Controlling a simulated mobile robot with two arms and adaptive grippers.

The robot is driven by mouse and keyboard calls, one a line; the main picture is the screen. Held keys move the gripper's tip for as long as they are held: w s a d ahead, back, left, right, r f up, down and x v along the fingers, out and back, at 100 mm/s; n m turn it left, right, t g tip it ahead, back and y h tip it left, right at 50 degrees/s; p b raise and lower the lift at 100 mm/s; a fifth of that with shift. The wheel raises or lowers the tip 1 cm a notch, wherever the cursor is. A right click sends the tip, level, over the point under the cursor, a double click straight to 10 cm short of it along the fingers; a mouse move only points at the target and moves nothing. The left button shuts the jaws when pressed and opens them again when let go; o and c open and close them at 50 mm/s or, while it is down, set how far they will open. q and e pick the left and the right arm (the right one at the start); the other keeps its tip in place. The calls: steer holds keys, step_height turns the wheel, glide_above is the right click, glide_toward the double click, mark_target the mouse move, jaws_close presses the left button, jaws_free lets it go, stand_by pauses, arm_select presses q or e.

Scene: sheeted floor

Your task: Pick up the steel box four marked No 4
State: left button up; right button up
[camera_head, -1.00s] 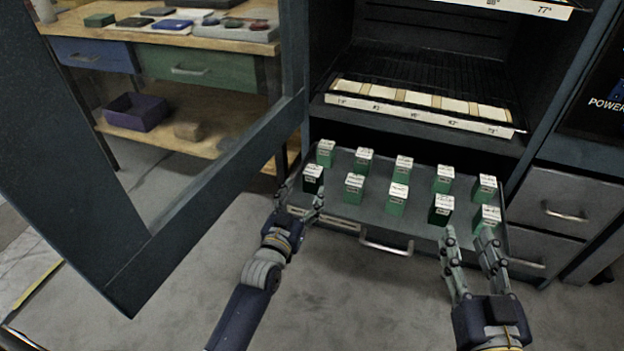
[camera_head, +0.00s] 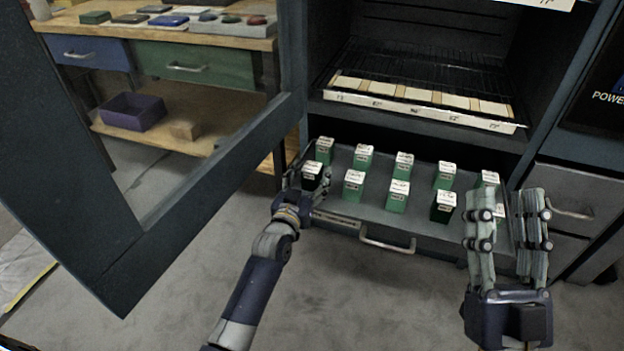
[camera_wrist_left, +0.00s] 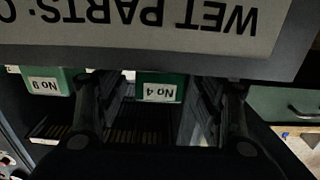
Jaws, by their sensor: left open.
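The box marked No 4 (camera_wrist_left: 160,88) is green with a white label, upside down in the left wrist view, between the fingers of my left gripper (camera_wrist_left: 165,110). In the head view, my left gripper (camera_head: 306,180) is open at the front left corner of the drawer (camera_head: 385,216), around a dark green box (camera_head: 312,173) with a pale top, probably the same one. The fingers partly hide that box. I cannot tell whether they touch it. My right gripper (camera_head: 509,200) is open and empty at the drawer's right end.
Several similar green boxes (camera_head: 398,196) stand in two rows in the drawer. The drawer's labelled front panel (camera_wrist_left: 150,20) crosses the wrist view. A rack shelf (camera_head: 420,115) is above. An open glazed door (camera_head: 200,190) stands left, with a workbench (camera_head: 190,40) beyond it.

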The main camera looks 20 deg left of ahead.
arm_select(q)
steer(key=shift+w, duration=0.9)
arm_select(e)
steer(key=shift+s+d+r+t+y, duration=0.15)
steer(key=shift+s+r+t+y, duration=0.35)
steer(key=shift+s+r+t, duration=0.6)
arm_select(q)
steer(key=shift+c, duration=0.6)
arm_select(e)
steer(key=shift+s+r, duration=0.1)
steer(key=shift+s, duration=0.05)
arm_select(q)
steer(key=shift+r, duration=0.1)
steer(key=c, duration=1.3)
steer(key=shift+o, duration=0.2)
